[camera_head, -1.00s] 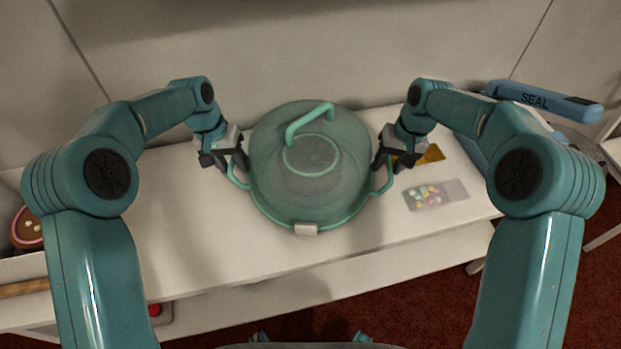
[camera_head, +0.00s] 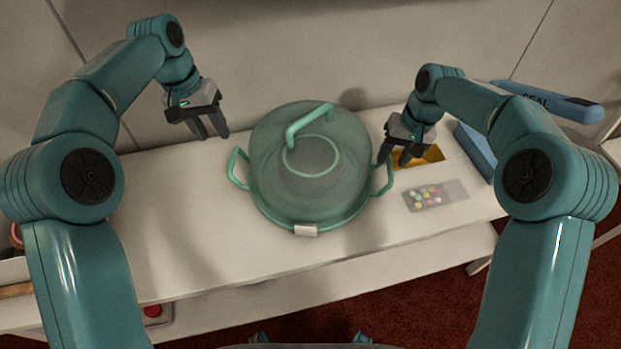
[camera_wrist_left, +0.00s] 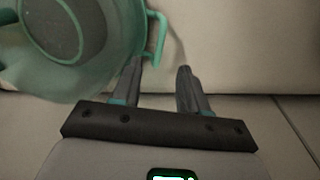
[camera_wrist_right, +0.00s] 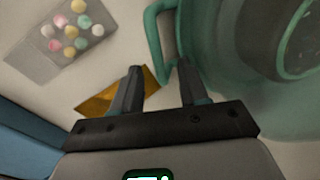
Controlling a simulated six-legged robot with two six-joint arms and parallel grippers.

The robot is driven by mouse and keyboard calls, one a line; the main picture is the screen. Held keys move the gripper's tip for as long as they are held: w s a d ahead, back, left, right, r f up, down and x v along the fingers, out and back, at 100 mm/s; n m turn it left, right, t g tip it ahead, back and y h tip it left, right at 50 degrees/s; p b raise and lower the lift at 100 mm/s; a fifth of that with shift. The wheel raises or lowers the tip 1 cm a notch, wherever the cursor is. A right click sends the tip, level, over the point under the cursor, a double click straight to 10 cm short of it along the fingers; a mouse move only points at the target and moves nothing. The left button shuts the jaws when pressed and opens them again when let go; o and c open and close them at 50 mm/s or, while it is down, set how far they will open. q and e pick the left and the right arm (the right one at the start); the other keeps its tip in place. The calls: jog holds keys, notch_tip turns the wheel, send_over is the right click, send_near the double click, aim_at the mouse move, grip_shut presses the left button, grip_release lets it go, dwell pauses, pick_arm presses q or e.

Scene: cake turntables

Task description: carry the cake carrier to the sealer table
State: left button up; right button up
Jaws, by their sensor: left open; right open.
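The cake carrier (camera_head: 270,185) is a round container with a see-through domed lid, a green top handle and a green loop handle on each side. It stands on the white table (camera_head: 190,245). My left gripper (camera_head: 212,134) is open and empty, above and behind the left loop handle (camera_head: 237,168), apart from it. My right gripper (camera_head: 394,160) is open near the right loop handle (camera_head: 384,180); in the right wrist view the handle (camera_wrist_right: 154,40) lies just beyond the fingertips. The blue sealer marked SEAL (camera_head: 548,100) stands at the right, partly hidden by my right arm.
A clear packet of coloured sweets (camera_head: 435,195) and a gold card (camera_head: 432,154) lie right of the carrier. A blue box-like part (camera_head: 475,150) stands beyond them. The table left of the carrier is clear. A red button (camera_head: 152,311) is low at the left.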

notch_tip(320, 180, up, 9)
jog(key=d, duration=0.1)
jog(key=shift+d+f, duration=0.2)
jog(key=shift+d, duration=0.15)
jog(key=shift+s, duration=0.15)
